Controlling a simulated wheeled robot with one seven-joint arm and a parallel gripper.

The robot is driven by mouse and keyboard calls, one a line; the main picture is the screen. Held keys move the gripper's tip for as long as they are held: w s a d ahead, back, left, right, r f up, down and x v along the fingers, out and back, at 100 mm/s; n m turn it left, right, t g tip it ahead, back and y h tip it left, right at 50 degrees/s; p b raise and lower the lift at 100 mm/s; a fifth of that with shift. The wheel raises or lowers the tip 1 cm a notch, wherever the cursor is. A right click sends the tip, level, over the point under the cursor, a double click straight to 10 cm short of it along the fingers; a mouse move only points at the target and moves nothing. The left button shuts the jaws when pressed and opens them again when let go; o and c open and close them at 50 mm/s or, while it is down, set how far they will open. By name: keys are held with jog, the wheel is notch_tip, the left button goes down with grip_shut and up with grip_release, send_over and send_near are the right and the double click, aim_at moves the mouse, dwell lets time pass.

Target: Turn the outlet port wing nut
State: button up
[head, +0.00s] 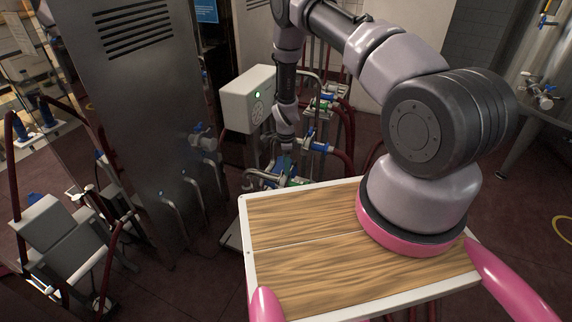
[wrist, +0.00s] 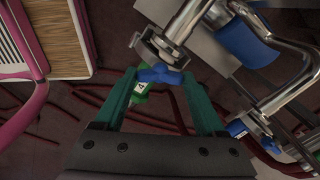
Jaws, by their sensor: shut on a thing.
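In the wrist view, a blue wing nut (wrist: 160,74) sits on a metal pipe fitting (wrist: 165,45). A green tag marked 4 (wrist: 141,90) is just below it. The teal fingers of my gripper (wrist: 156,79) reach up on both sides of the wing nut, and their tips are shut on it. In the head view, my gripper (head: 285,166) points down among the pump's pipes beyond the wooden top. The wing nut cannot be told apart there from the other blue parts.
Metal pipes and blue-handled valves (head: 320,147) crowd the right side of my gripper. A tall steel cabinet (head: 135,100) is at the left. A curved metal pipe (wrist: 290,85) runs close by on the right.

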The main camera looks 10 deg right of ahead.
jog(key=n, duration=0.4)
jog(key=shift+n, duration=0.3)
jog(key=n, duration=0.3)
jog(key=shift+n, duration=0.3)
jog(key=n, duration=0.3)
jog(key=shift+n, duration=0.3)
jog(key=n, duration=0.3)
jog(key=shift+n, duration=0.3)
jog(key=n, duration=0.3)
jog(key=shift+n, duration=0.4)
jog(key=n, duration=0.3)
jog(key=shift+n, duration=0.3)
jog(key=n, duration=0.3)
jog(key=shift+n, duration=1.9)
jog(key=shift+w+n, duration=0.1)
jog(key=shift+n, duration=0.2)
